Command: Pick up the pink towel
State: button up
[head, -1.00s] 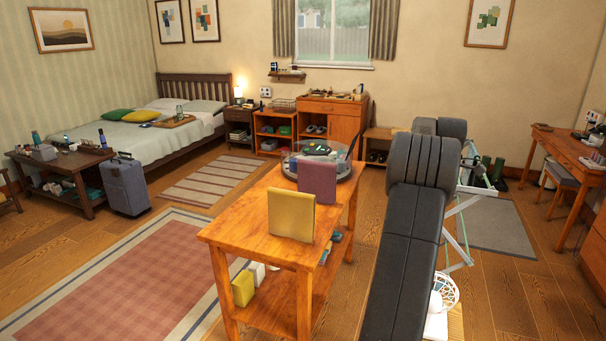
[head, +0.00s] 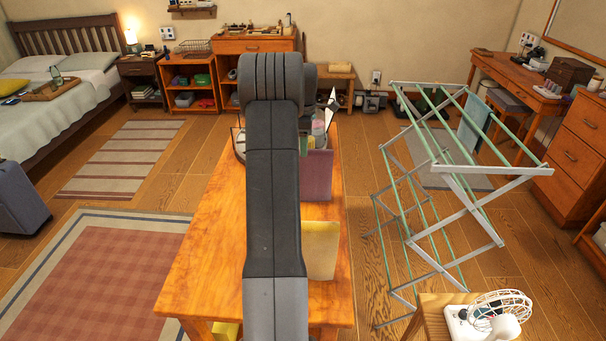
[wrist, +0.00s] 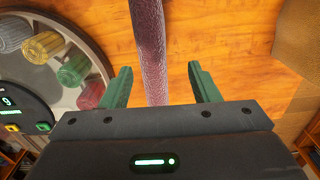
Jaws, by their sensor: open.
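The pink towel (head: 317,176) stands upright as a mauve-pink panel on the wooden table, partly hidden behind my arm in the head view. In the wrist view the pink towel (wrist: 151,40) shows edge-on as a narrow strip. Its near end reaches between the two green fingers of my gripper (wrist: 162,84). The fingers are open, with a gap on each side of the towel. My gripper itself is hidden by my arm in the head view.
A yellow panel (head: 321,250) stands nearer on the table (head: 205,265). A round tray (wrist: 85,45) with several ribbed coloured pieces lies left of my gripper. A green-barred drying rack (head: 440,160) stands right of the table, and a white fan (head: 497,310) is at the front right.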

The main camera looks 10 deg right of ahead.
jog(key=shift+w+a+f, duration=0.25)
jog(key=shift+w+f, duration=0.05)
jog(key=shift+w, duration=0.05)
jog(key=shift+w+f, duration=0.1)
jog(key=shift+f, duration=0.1)
jog(key=shift+d+f+p, duration=0.15)
jog(key=shift+f+p, duration=0.25)
jog(key=shift+f, duration=0.8)
jog(key=shift+d+f+p, duration=0.1)
jog(key=shift+f+p, duration=0.3)
jog(key=shift+f, duration=0.75)
grip_shut()
